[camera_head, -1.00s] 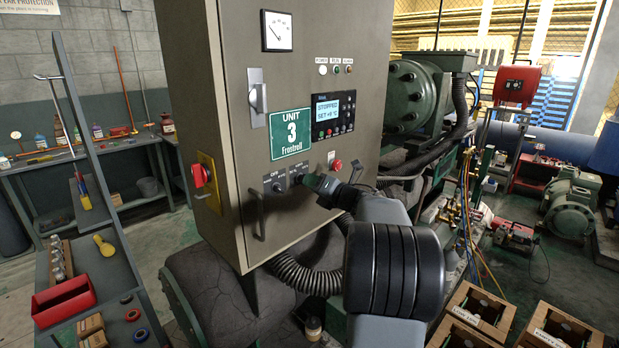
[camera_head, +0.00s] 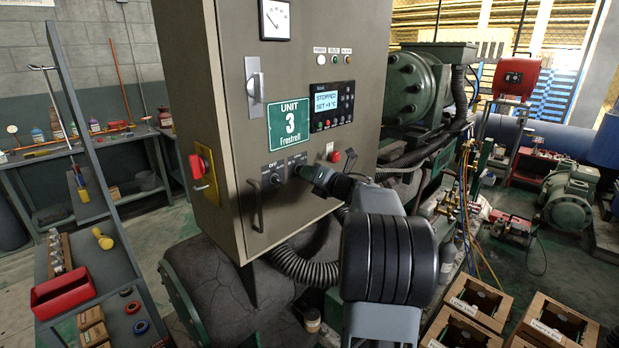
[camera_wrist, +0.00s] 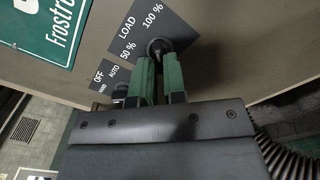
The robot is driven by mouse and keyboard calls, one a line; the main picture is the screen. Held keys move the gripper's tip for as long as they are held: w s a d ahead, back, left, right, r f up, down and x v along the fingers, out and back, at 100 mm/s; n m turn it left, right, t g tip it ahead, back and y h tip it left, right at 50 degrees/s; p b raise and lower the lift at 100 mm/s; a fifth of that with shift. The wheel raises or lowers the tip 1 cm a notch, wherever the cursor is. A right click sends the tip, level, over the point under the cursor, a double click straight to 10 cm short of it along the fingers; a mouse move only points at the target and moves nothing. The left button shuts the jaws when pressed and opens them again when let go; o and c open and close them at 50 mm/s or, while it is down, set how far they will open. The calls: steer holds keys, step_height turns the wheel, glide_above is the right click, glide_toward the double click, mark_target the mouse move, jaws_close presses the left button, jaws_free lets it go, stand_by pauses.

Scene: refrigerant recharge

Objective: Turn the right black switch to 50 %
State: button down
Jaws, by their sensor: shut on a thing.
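The right black switch (camera_wrist: 158,48) sits on the cabinet front (camera_head: 290,220) below the LOAD label, with 50 % and 100 % marks in the wrist view. My gripper (camera_wrist: 158,72) has its two green fingers on either side of this switch, shut on it. In the head view my gripper (camera_head: 302,170) reaches the panel from the lower right, and its fingers hide most of the switch. Which mark the switch points to cannot be told. The left black switch (camera_head: 276,179), under OFF and AUTO, stands free beside it; it also shows partly in the wrist view (camera_wrist: 120,90).
A red button (camera_head: 334,157) is just above and right of my gripper. A cabinet handle (camera_head: 257,205) and a red switch on yellow (camera_head: 199,167) lie to the left. A ribbed hose (camera_head: 300,270) runs below. A shelf cart (camera_head: 90,235) stands at left.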

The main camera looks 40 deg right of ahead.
steer(key=shift+f+n+b, duration=0.1)
steer(key=shift+n+b, duration=1.6)
steer(key=shift+b, duration=1.2)
steer(key=shift+n+b, duration=0.3)
steer(key=shift+n+b, duration=0.5)
steer(key=shift+b, duration=0.55)
steer(key=shift+n+b, duration=1.2)
steer(key=shift+b, duration=0.45)
steer(key=shift+n+b, duration=0.5)
